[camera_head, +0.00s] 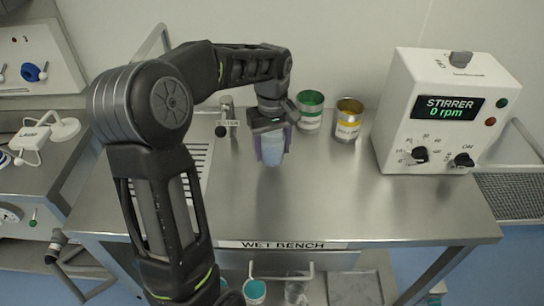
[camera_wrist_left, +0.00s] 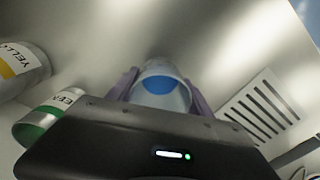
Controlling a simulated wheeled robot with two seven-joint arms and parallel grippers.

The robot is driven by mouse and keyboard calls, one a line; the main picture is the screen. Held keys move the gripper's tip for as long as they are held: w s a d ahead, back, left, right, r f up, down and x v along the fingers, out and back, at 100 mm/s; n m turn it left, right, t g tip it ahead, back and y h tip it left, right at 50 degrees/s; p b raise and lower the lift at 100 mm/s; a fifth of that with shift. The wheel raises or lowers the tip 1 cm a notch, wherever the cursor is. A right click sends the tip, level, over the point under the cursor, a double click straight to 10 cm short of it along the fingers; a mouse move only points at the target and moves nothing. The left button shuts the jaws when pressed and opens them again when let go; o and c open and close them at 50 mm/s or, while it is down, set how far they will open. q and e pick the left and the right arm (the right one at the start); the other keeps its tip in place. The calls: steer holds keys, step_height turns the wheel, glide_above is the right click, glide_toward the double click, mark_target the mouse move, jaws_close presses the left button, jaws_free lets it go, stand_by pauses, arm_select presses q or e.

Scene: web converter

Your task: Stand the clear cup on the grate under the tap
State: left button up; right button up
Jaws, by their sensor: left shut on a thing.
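The clear cup (camera_head: 273,146) is upright between the purple fingers of my left gripper (camera_head: 271,153), above the middle of the steel bench. Whether its base touches the bench, I cannot tell. In the left wrist view the cup (camera_wrist_left: 163,88) shows pale with a blue patch, a finger on each side. The slotted grate (camera_head: 199,165) lies to the left of the cup, partly hidden by my arm; it also shows in the left wrist view (camera_wrist_left: 258,112). The tap (camera_head: 226,118) stands at the back, above the grate. My right gripper is out of view.
A green-banded can (camera_head: 310,112) and a yellow-banded can (camera_head: 347,122) stand behind and right of the cup. The bench's front right (camera_head: 390,215) is clear.

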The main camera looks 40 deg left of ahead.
mark_target(272, 157)
arm_select(q)
steer(key=shift+f, duration=1.75)
steer(key=shift+f, duration=0.2)
steer(key=o, duration=1.4)
steer(key=shift+r, duration=0.15)
step_height(272, 157, up, 12)
steer(key=shift+r, duration=0.1)
